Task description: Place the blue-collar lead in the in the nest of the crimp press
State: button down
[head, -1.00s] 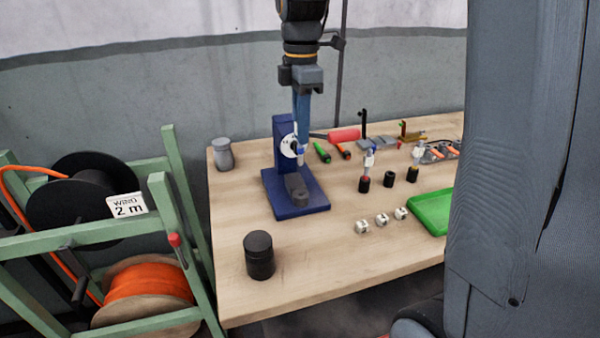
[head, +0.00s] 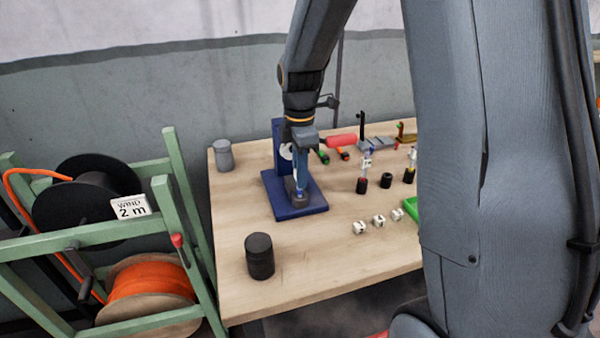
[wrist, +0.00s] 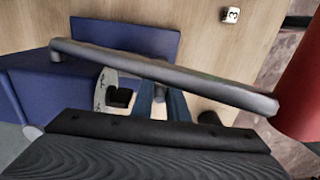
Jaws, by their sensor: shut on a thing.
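The blue crimp press (head: 280,208) stands on the bench, with its upright at the back and a small grey nest block (head: 301,201) on its base. My gripper (head: 300,178) points down directly over that block, its blue fingers shut. A small pale bit of the blue-collar lead (head: 298,184) shows at the fingertips; the rest is hidden, and I cannot tell whether it touches the nest. In the wrist view, the fingers (wrist: 160,103) are beside the press's white dial (wrist: 103,88), below its grey lever (wrist: 165,72) with a red grip (wrist: 302,95).
Black holders (head: 386,181) stand right of the press, two with leads. Several white numbered cubes (head: 378,221) lie in front of them. A black cylinder (head: 259,256) stands at the front left and a grey jar (head: 223,155) at the back left. The green tray (head: 411,206) is partly hidden by my arm.

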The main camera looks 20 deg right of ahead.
jog(key=shift+f, duration=0.1)
jog(key=c, duration=2)
grip_release()
notch_tip(320, 180, up, 12)
jog(key=b, duration=0.2)
jog(key=shift+b, duration=0.3)
